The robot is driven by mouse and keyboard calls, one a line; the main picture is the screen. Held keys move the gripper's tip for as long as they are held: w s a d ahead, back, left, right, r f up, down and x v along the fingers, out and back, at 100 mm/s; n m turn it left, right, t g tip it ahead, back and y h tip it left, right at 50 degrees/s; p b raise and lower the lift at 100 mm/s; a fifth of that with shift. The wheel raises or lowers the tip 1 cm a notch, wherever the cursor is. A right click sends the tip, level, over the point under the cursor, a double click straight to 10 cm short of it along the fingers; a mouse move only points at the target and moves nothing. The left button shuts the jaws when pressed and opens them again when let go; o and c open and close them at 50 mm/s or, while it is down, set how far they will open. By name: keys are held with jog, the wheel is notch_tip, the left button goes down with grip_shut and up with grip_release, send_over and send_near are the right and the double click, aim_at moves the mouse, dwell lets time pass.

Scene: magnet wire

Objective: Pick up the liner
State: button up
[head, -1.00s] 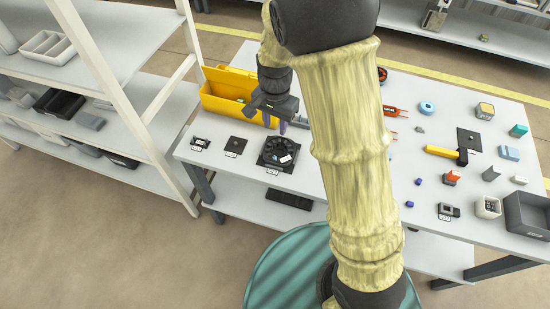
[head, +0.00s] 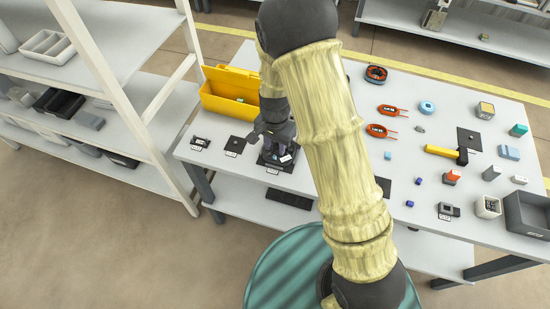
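My gripper (head: 279,150) points down over the black round fixture (head: 267,161) at the front left of the table. Its fingers reach into or just above the fixture's middle, and it hides most of the fixture. A small white piece (head: 286,159) shows at the fixture's front right, close to the fingers. I cannot tell for sure which piece is the liner. The fingertips are too small and hidden to show whether they are open or hold anything.
A yellow open bin (head: 225,105) stands behind the fixture. Two small black plates lie to its left, one of them here (head: 236,144). Orange-red tools (head: 391,109), a yellow-handled hammer (head: 441,151) and a grey bin (head: 528,212) are farther right. A white shelf rack stands left.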

aim_at(275, 156)
jog(key=shift+f, duration=2.5)
jog(key=shift+c, duration=0.4)
grip_shut()
